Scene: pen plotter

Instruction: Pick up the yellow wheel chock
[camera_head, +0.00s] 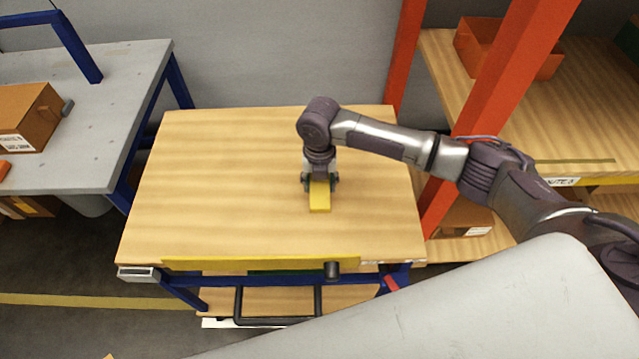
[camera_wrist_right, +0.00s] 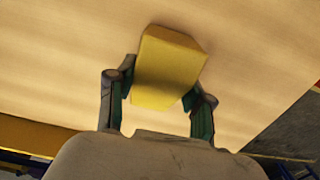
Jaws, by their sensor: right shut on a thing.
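In the right wrist view the chock (camera_wrist_right: 168,65) is a yellow block with sloped edges, between the two fingers of my right gripper (camera_wrist_right: 160,95). I cannot tell whether the chock touches the table or is slightly above it. Part of the chock is hidden under the gripper in the head view. My left gripper is not in view.
A grey table (camera_head: 100,120) with a cardboard box (camera_head: 25,115) stands at the left. An orange-red rack post (camera_head: 500,85) and wooden shelves (camera_head: 590,110) stand at the right. A yellow strip (camera_head: 260,263) runs along the table's front edge. The table top around the chock is clear.

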